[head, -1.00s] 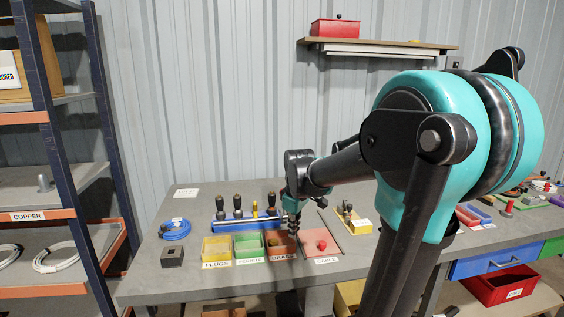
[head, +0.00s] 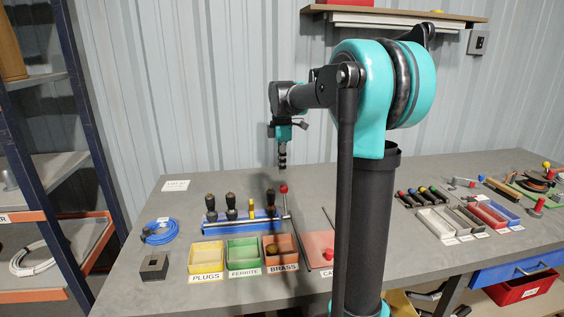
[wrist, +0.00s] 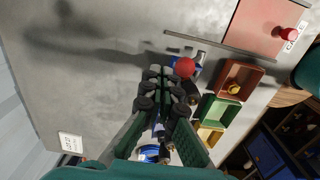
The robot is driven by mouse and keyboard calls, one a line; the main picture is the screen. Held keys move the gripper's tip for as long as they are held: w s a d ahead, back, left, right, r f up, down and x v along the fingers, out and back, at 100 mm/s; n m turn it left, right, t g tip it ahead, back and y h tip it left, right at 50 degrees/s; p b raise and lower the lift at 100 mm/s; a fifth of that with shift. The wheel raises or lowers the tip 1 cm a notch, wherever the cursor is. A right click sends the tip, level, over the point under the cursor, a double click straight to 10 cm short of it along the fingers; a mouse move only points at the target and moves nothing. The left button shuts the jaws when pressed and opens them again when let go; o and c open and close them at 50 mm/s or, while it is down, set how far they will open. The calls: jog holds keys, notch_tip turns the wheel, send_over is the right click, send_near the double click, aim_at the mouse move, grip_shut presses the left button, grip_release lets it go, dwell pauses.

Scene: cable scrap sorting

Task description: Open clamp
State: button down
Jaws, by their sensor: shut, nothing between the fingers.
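A blue rack (head: 228,224) holds several black-handled tools (head: 231,207) upright on the grey bench. A red ball knob (head: 284,188) stands on a thin upright stem at the rack's right end; I take it as the clamp's handle, but its mechanism is unclear. A pale bar (head: 245,223) runs along the rack's front. My gripper (head: 282,164) is shut and empty, pointing down above the red ball, with a gap between them in the head view. In the wrist view the red ball (wrist: 184,67) appears just right of my fingertips (wrist: 160,72).
Yellow (head: 207,258), green (head: 243,252) and brown (head: 280,250) trays line the front. A pink plate (head: 320,241) with a red knob (wrist: 288,34) lies to their right. Blue cable (head: 158,232) and a dark block (head: 153,267) are at left. The bench behind the rack is clear.

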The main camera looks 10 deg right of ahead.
aim_at(284, 186)
jog(key=shift+s+f, duration=2.05)
jog(key=shift+s, duration=0.3)
jog(key=shift+s+r, duration=0.1)
jog(key=shift+s, duration=0.7)
jog(key=shift+s+f, duration=0.2)
jog(key=shift+s, duration=0.6)
jog(key=shift+s+f, duration=0.25)
jog(key=shift+s, duration=0.5)
jog(key=shift+s+f, duration=0.2)
jog(key=shift+s, duration=0.6)
jog(key=shift+s, duration=0.1)
